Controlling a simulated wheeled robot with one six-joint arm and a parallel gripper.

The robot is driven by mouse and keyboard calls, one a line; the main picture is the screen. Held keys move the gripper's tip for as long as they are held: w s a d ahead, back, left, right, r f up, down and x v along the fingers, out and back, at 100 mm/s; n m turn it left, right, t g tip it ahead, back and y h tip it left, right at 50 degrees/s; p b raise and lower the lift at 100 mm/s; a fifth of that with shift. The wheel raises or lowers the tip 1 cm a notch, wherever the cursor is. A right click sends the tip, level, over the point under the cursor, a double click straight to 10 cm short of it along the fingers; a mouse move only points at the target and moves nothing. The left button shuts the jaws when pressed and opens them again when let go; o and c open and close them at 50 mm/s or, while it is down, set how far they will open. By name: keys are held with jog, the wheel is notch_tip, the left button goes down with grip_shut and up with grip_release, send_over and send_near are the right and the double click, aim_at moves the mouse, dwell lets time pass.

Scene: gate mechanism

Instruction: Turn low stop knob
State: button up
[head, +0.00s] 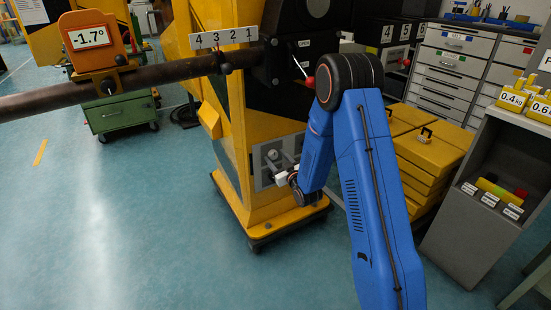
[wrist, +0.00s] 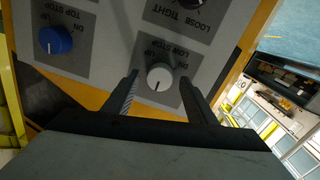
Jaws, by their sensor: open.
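The low stop knob (wrist: 159,77) is a round light grey knob on a dark label square, with a dark pointer line on its face. In the head view my gripper (head: 281,178) is at the grey control panel (head: 262,182) on the yellow gate post, and the low stop knob cannot be made out there.
A blue top stop knob (wrist: 55,40) sits left of the low stop knob in the wrist view. A dark LOOSE/TIGHT knob (wrist: 190,3) is at the top edge. The gate's long bar (head: 150,77) crosses above open floor. Yellow cases (head: 425,150) stand right of my arm.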

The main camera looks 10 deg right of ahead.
jog(key=c, duration=1)
jog(key=shift+c, duration=0.2)
jog(key=shift+m, duration=0.4)
jog(key=m, duration=0.3)
jog(key=shift+m, duration=0.3)
jog(key=m, duration=0.3)
jog(key=shift+d+g, duration=0.1)
jog(key=shift+g, duration=0.2)
jog(key=m, duration=0.3)
jog(key=shift+m, duration=0.4)
jog(key=shift+d+m+y, duration=0.1)
jog(key=shift+m+y, duration=0.2)
jog(key=shift+m, duration=1.3)
